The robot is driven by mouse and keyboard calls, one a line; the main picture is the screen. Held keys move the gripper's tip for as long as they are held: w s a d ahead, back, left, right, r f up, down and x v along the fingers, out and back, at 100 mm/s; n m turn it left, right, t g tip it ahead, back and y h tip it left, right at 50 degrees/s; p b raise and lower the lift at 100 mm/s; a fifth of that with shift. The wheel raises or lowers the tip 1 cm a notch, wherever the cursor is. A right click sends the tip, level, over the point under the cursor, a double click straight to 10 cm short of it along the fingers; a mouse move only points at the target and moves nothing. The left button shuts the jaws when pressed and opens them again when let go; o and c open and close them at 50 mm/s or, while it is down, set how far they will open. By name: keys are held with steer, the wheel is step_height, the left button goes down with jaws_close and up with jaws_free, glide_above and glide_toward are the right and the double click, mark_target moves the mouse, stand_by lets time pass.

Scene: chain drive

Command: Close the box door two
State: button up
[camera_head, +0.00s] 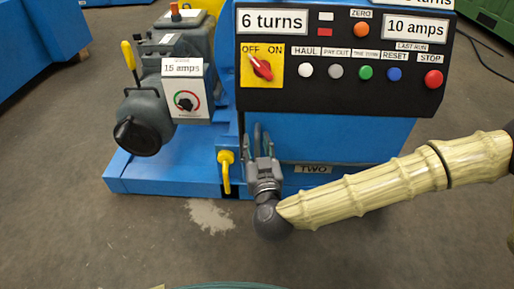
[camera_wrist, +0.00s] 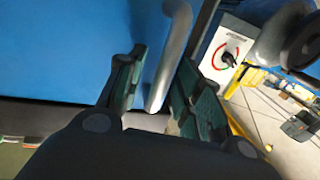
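In the wrist view the blue door face (camera_wrist: 70,50) fills the left side. My gripper (camera_head: 259,142) is at the door's left side, fingers pointing toward the machine. In the wrist view a grey bar handle (camera_wrist: 172,50) stands between my two green-padded fingers (camera_wrist: 158,80). The fingers are apart, with gaps beside the handle. The handle is hidden by my gripper in the head view. I cannot tell how far the door is open.
A yellow lever (camera_head: 226,172) is just left of my gripper. Further left are a grey motor (camera_head: 145,120) and a "15 amps" dial box (camera_head: 185,100). The control panel (camera_head: 340,85) with several buttons is above. The floor (camera_head: 150,230) in front is clear.

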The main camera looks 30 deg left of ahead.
jaws_close()
steer(key=shift+a+r, duration=0.1)
steer(key=shift+a, duration=0.05)
steer(key=shift+s+a+r+p, duration=0.1)
steer(key=shift+s+a+p, duration=0.3)
steer(key=shift+p, duration=0.45)
steer(key=shift+s+a+p, duration=0.2)
steer(key=shift+a+p, duration=0.3)
steer(key=shift+s, duration=0.1)
jaws_free()
steer(key=shift+a, duration=0.2)
steer(key=shift+d, duration=0.15)
